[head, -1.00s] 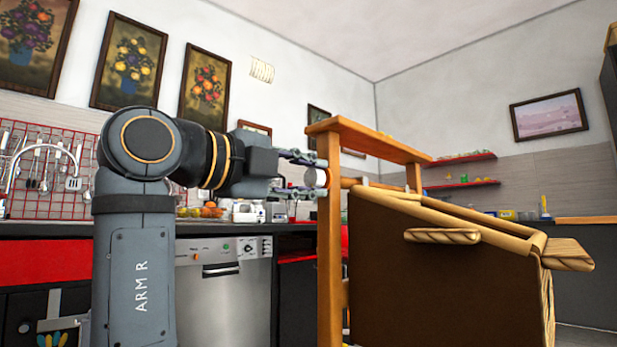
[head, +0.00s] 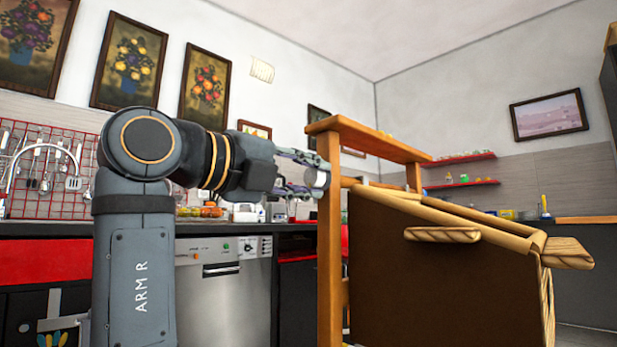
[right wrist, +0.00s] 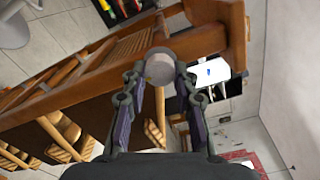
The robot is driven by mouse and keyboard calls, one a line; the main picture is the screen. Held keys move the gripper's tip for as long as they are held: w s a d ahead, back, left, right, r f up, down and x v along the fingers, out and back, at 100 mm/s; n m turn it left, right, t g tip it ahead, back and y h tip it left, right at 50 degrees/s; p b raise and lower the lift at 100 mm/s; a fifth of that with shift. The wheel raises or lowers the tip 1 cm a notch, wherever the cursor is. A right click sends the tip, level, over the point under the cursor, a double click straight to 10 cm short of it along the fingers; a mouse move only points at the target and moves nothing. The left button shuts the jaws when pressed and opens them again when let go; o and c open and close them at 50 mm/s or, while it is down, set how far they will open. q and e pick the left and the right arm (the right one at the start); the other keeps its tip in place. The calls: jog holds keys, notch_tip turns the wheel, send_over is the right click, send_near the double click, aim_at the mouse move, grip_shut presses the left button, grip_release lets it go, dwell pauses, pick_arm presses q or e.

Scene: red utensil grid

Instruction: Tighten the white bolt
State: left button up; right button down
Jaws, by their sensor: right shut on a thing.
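The white bolt (head: 317,178) is a short, pale round head at the left side of an upright wooden post (head: 329,235). In the right wrist view the bolt (right wrist: 160,69) lies between the two fingertips, against the wooden frame. My right gripper (head: 306,175) reaches in from the left and is shut on the bolt; its fingers (right wrist: 158,78) show on either side of it. The bolt's shank is hidden. My left gripper is not in view.
A brown wooden chair-like piece with a slanted panel (head: 440,270) fills the right of the post. A wooden top beam (head: 370,138) runs above the gripper. Behind stand a counter with a dishwasher (head: 222,290) and a red utensil grid (head: 55,165).

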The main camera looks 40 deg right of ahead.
jog(key=shift+f, duration=0.1)
jog(key=c, duration=1)
grip_release()
jog(key=shift+c, duration=0.2)
